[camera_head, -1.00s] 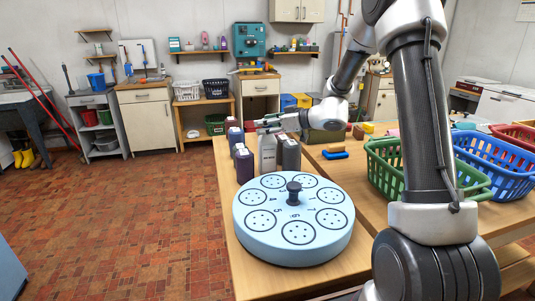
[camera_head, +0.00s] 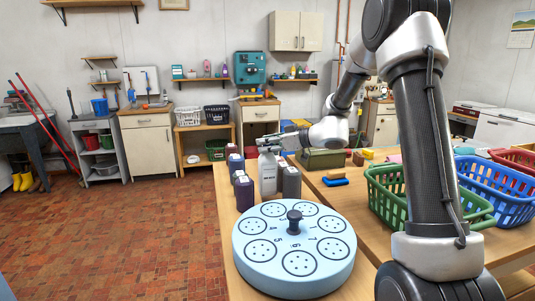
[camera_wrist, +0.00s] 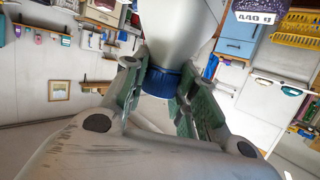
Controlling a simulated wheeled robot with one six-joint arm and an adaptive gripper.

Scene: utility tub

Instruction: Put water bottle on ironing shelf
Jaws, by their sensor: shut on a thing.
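A pale grey bottle (camera_head: 268,174) with dark lettering stands upright among dark bottles on the wooden table. In the wrist view its grey body (camera_wrist: 178,25) and blue cap (camera_wrist: 160,82) show between the green-lined fingers. My gripper (camera_head: 267,145) is shut on this bottle at the cap. I cannot tell whether its base touches the table. No shelf is marked as the ironing shelf; wall shelves show on the left (camera_head: 190,79) and right (camera_head: 292,80) of a teal box at the back.
Dark bottles (camera_head: 244,193) (camera_head: 291,183) stand close on both sides. A pale blue round disc (camera_head: 270,270) with a dark knob lies in front. Green (camera_head: 388,207) and blue (camera_head: 497,196) baskets stand on the right. The floor to the left is clear.

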